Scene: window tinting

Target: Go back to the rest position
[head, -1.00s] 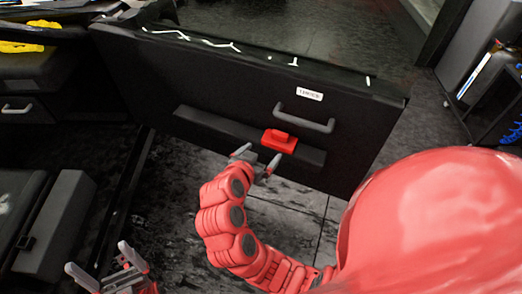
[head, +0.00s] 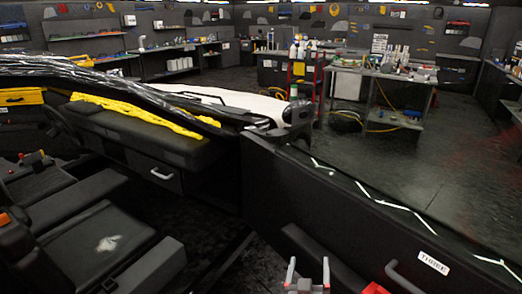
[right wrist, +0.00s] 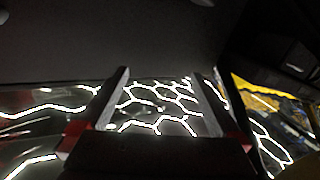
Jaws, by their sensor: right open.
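My right gripper (head: 308,270) shows at the bottom edge of the head view, with its fingers pointing up and spread apart. It is close to the inner side of the dark car door (head: 290,190). In the right wrist view its two fingers (right wrist: 163,95) stand apart with nothing held between them. Beyond them is a dark surface with a glowing white honeycomb pattern (right wrist: 160,108). My left gripper is outside both views.
The door carries a red part (head: 374,289), a grey handle (head: 408,277) and a "THREE" label (head: 433,262). The car's dashboard (head: 140,130) and seat (head: 95,240) are at left. A workbench (head: 385,75) stands beyond, with clear floor (head: 440,150) before it.

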